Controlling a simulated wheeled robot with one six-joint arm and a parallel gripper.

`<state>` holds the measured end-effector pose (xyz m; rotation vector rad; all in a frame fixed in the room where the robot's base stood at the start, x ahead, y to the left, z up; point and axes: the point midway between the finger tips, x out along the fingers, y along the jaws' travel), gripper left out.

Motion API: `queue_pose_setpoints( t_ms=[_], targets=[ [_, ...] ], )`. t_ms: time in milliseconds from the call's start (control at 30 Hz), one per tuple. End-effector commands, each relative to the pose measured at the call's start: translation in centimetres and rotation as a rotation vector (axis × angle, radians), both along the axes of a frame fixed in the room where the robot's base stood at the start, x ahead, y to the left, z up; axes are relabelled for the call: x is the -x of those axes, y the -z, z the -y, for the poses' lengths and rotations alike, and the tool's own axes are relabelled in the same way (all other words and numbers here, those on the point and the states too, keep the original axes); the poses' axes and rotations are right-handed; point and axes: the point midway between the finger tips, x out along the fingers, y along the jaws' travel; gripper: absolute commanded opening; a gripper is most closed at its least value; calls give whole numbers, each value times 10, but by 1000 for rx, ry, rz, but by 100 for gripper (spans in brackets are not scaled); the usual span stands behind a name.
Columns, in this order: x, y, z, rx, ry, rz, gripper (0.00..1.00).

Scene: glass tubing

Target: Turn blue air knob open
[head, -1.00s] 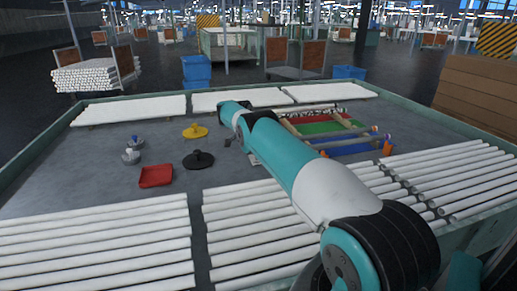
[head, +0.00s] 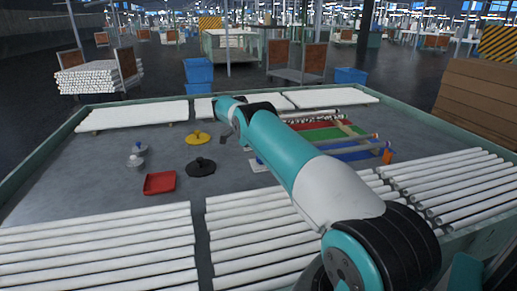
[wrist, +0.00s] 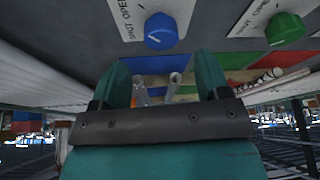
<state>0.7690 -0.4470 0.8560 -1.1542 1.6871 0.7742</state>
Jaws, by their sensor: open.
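The blue knob (wrist: 160,31) sits on a white plate lettered SHUT and OPEN (wrist: 125,18), near the top middle of the wrist view. It has a pale mark on its face; I cannot tell which word this points to. My gripper (wrist: 162,74) is open, its two teal fingers apart with nothing held between them. The knob appears just beyond the fingertips, roughly centred between them and apart from them. In the head view my arm reaches over the table and hides most of the knob area; the fingers are not clear there.
A green knob (wrist: 284,29) on its own plate is to the right in the wrist view. Glass tubes (wrist: 172,86) lie behind the fingers. In the head view, a red tray (head: 160,182), a black disc (head: 201,167) and a yellow disc (head: 198,137) are left of my arm.

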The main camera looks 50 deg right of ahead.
Motion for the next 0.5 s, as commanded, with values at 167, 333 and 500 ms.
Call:
queue_pose_setpoints(
  t_ms=[167,333,500],
  targets=[
    [-6,-47,-15,-1,-2,1,69],
    [-11,-75,-27,-1,-3,0,69],
    [-15,-96,-36,-1,-2,0,69]
  ],
)
